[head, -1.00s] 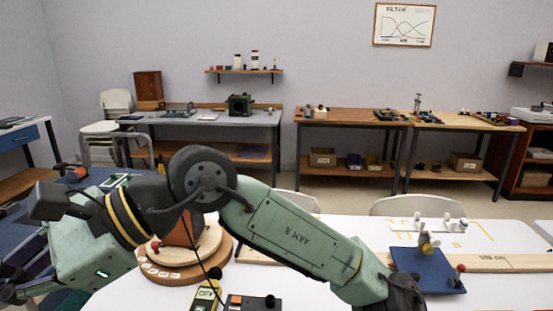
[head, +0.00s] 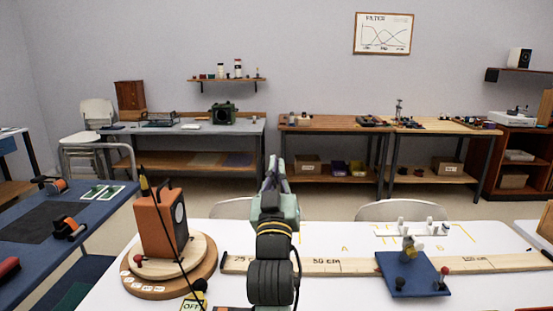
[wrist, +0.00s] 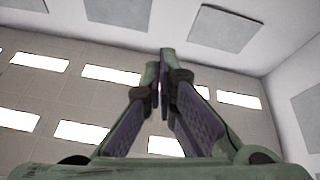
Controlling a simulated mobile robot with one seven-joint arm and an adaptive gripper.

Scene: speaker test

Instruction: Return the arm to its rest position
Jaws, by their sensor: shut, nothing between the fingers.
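My arm stands upright in the middle of the head view, its green and black links in front of the white table (head: 340,290). My gripper shows in the wrist view (wrist: 163,60), its two fingers meeting at the tips with nothing between them. Behind the fingers are the ceiling and its bright light panels, so the gripper points upward. In the head view the fingers are small and partly merged with the arm's top end.
Left of my arm, an orange speaker (head: 160,225) stands on a round wooden turntable (head: 205,285). To the right, a marked wooden rail (head: 335,266) carries a blue plate (head: 408,280) with a small stand. A blue side table (head: 100,215) is at left. Benches line the back wall.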

